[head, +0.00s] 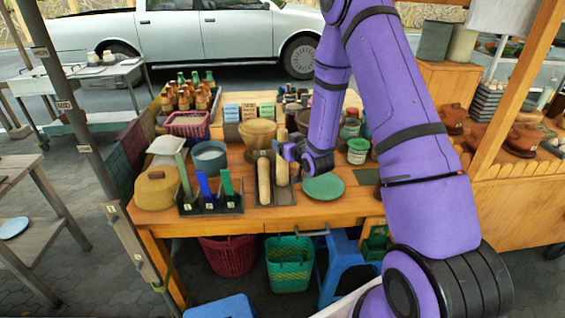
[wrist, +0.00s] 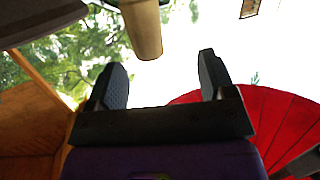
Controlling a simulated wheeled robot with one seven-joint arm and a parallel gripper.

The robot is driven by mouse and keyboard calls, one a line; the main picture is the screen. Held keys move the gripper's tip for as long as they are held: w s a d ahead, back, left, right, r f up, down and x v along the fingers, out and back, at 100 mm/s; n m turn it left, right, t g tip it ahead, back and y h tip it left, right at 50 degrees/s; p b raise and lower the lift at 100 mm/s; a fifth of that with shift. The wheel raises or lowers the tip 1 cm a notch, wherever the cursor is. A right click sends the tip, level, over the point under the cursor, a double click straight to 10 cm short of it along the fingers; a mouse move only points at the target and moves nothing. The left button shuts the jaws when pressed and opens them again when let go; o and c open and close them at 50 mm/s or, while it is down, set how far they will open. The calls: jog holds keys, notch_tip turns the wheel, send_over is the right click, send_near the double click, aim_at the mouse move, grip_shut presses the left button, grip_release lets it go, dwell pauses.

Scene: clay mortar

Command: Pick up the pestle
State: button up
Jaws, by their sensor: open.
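Two pale wooden pestle-like rods stand side by side in a dark tray (head: 275,197) on the wooden counter: a left rod (head: 264,180) and a right rod (head: 281,172). A tan clay mortar (head: 257,135) sits just behind them. My gripper (head: 287,151) is beside the upper end of the right rod, its fingers small and partly hidden in the head view. In the wrist view my gripper (wrist: 162,64) is open with nothing between its fingers. One wooden rod (wrist: 143,28) shows beyond the fingertips, above the left finger; I cannot tell which rod.
A green plate (head: 323,187) lies right of the tray. A dark holder with blue and green handles (head: 212,203) stands left of it, with a pot (head: 209,157) behind. Bottles (head: 187,97) and jars (head: 357,151) crowd the back. Baskets (head: 289,263) sit below the counter.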

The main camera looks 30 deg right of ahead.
notch_tip(320, 180, down, 8)
jog(key=s+d+t, duration=0.1)
jog(key=s+t, duration=0.1)
jog(key=w, duration=1)
jog(key=shift+w+d+m, duration=0.2)
jog(key=shift+d+m, duration=0.15)
jog(key=shift+m, duration=0.05)
jog(key=c, duration=1.4)
jog(key=shift+r, duration=0.1)
